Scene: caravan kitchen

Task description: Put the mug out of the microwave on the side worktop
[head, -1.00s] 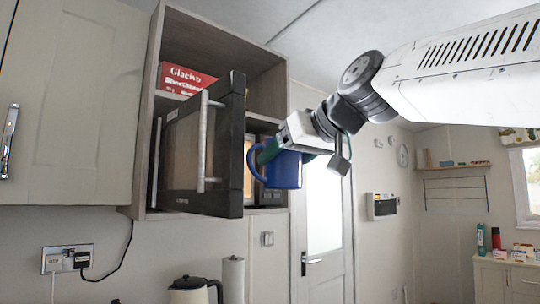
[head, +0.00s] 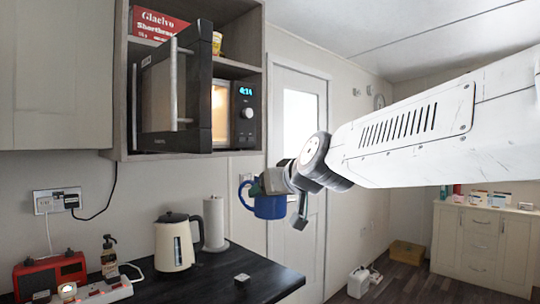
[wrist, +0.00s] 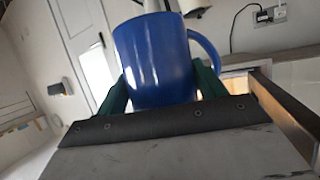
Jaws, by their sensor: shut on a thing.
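The blue mug (head: 268,207) is held in my gripper (head: 262,184), out in the air to the right of and below the microwave. In the wrist view the mug (wrist: 158,62) sits between the two green fingers of my gripper (wrist: 160,88), with its handle to the right. The microwave (head: 180,95) stands in a wall shelf with its dark door swung open and its inside lit. The dark side worktop (head: 215,275) lies lower down, below and to the left of the mug.
A kettle (head: 175,243), a paper roll (head: 214,224), a soap bottle (head: 109,258), a red radio (head: 50,274), a power strip (head: 105,292) and a small grey block (head: 242,278) stand on the worktop. Its right front part is mostly clear. A white door (head: 297,150) is behind my gripper.

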